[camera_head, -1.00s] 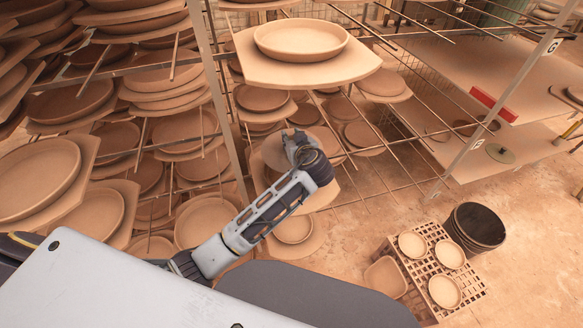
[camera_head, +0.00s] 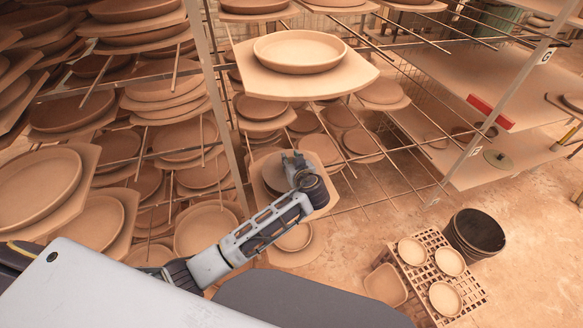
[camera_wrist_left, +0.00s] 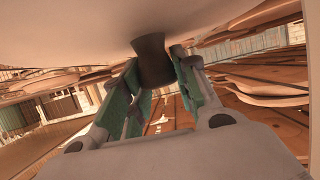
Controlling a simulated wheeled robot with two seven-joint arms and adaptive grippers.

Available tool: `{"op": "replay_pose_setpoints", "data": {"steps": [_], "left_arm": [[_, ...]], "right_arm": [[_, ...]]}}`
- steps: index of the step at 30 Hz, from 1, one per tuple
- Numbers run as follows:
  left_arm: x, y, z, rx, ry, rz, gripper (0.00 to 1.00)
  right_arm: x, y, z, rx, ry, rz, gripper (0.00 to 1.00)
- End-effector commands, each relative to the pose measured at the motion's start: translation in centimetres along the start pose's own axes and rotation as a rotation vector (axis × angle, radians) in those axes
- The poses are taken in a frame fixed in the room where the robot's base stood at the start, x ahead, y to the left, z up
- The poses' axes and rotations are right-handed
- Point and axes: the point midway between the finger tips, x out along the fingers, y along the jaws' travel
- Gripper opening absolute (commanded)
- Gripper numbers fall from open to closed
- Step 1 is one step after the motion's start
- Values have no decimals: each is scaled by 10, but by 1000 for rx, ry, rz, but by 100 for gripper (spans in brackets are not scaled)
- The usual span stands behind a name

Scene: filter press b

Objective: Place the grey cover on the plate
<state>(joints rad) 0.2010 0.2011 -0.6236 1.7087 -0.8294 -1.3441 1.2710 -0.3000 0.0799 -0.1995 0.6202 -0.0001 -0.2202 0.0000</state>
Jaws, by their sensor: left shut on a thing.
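My left gripper (camera_head: 292,162) is at the rack, over a board with a round, brownish disc (camera_head: 274,176) that it partly hides. In the left wrist view the gripper (camera_wrist_left: 155,85) is shut on a dark, flared knob (camera_wrist_left: 152,58). The knob adjoins a broad, pale, smooth surface (camera_wrist_left: 90,30), which I take to be the grey cover. I cannot tell whether the cover touches the plate under it. A clay plate (camera_head: 300,50) sits on a board above the gripper. My right gripper is not in view.
Rack rods and stacked clay plates (camera_head: 165,82) crowd the left. A crate (camera_head: 430,266) with small dishes and a dark bucket (camera_head: 475,233) stand on the floor.

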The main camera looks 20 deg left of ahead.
Motion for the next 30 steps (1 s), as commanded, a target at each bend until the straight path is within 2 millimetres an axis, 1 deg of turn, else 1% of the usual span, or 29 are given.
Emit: {"op": "replay_pose_setpoints", "data": {"steps": [5,8,15,18,30], "left_arm": [[0,0,0,0,1,0,0],[2,0,4,2,1,0,0],[11,0,26,3,1,-2,0],[14,0,32,1,2,-1,0],[15,0,35,0,1,0,0]], "right_arm": [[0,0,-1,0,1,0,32],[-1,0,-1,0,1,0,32],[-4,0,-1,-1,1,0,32],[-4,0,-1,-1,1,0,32],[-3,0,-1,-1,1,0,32]]}}
